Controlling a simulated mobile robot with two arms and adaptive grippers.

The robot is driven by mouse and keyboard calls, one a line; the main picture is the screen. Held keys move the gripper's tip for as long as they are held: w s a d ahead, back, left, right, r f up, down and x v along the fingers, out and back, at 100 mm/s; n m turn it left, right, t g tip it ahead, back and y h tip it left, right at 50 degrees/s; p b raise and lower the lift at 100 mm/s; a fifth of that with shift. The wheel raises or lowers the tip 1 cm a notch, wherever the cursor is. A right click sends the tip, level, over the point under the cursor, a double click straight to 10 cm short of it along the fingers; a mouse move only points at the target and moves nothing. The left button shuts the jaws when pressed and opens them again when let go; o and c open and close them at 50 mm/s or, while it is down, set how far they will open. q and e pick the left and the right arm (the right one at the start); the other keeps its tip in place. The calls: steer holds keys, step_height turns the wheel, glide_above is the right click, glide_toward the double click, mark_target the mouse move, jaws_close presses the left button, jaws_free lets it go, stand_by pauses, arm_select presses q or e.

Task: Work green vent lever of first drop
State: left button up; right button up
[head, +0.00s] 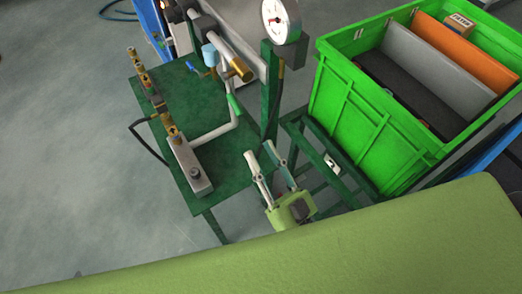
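A green lever handle (234,104) sits on the pale bent pipe (213,133) above the dark green table. It stands at a slant beside the brass fitting at the table's back right. My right gripper (260,151) is below and to the right of the lever, near the table's right edge. Its two fingers are apart with nothing between them, and they do not appear to touch the lever. My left gripper is not in view.
The dark green table (185,113) carries brass valves (172,130), a grey block (188,168) and a blue-topped part (209,54). A round gauge (279,19) stands on a green post behind. A bright green crate (367,118) with panels is on the right. Grey floor (80,140) is clear at left.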

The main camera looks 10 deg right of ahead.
mark_target(232, 97)
steer(key=c, duration=0.4)
steer(key=d+r+g+p, duration=0.1)
steer(key=r+p, duration=0.1)
steer(key=r, duration=0.1)
steer(key=s+r+p, duration=0.1)
steer(key=r+p, duration=0.1)
steer(key=r, duration=0.1)
steer(key=s+d+r+g+p, duration=0.1)
steer(key=r+p, duration=0.1)
steer(key=r, duration=0.1)
steer(key=shift+s+d+n+g, duration=0.2)
steer(key=shift+d+n+g, duration=0.1)
steer(key=shift+d+n, duration=0.1)
jaws_close()
steer(key=w+a+f+p, duration=0.1)
steer(key=w+a+p, duration=0.2)
steer(key=w, duration=0.7)
steer(key=shift+w+a, duration=0.35)
steer(key=shift+a, duration=0.65)
steer(key=shift+f, duration=0.15)
